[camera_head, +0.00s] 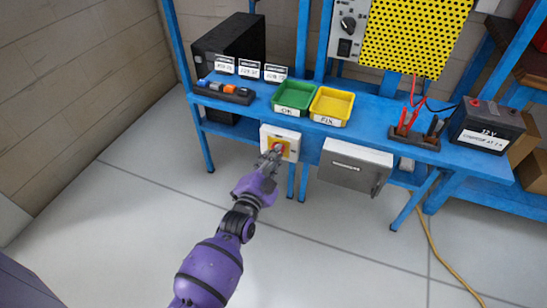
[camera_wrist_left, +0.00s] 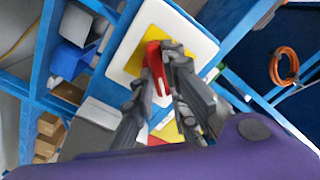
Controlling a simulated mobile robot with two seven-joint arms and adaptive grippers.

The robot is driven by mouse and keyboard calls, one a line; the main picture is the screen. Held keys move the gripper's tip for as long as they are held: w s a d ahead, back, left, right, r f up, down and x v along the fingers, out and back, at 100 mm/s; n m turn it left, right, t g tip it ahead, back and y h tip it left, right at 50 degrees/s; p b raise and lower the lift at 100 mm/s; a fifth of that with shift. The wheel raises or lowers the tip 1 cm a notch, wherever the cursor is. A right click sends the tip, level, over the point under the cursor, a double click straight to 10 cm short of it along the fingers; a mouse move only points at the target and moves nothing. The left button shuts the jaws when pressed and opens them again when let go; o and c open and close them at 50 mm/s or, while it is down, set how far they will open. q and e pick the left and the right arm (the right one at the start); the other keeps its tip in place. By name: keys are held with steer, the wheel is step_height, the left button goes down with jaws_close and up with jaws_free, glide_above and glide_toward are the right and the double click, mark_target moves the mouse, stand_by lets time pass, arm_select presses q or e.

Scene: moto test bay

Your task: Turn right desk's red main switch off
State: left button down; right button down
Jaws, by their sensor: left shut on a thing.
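The red main switch (camera_wrist_left: 154,66) is a red rotary handle on a yellow plate in a white box (camera_head: 292,139). The box is mounted at the front edge of the blue desk (camera_head: 375,137). My left gripper (camera_head: 272,155) reaches it from the front. In the left wrist view its dark fingers (camera_wrist_left: 160,85) are shut on the red handle, one on each side. The handle looks tilted in the wrist view, but that camera is itself turned, so I cannot tell its set position. The fingers hide part of the handle. My right gripper is in neither view.
Green (camera_head: 293,97) and yellow (camera_head: 332,106) trays, a 12 V battery (camera_head: 486,126) and red probes (camera_head: 407,122) are on top. A yellow cable (camera_head: 437,250) lies on the otherwise clear floor.

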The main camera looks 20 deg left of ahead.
arm_select(q)
steer(key=shift+n, duration=0.3)
steer(key=n+p, duration=0.2)
steer(key=n, duration=0.5)
steer(key=shift+a+r+n, duration=0.1)
steer(key=shift+a+n, duration=0.05)
steer(key=shift+n, duration=0.25)
stand_by(0.3)
steer(key=c, duration=1.7)
jaws_free()
steer(key=shift+c, duration=0.2)
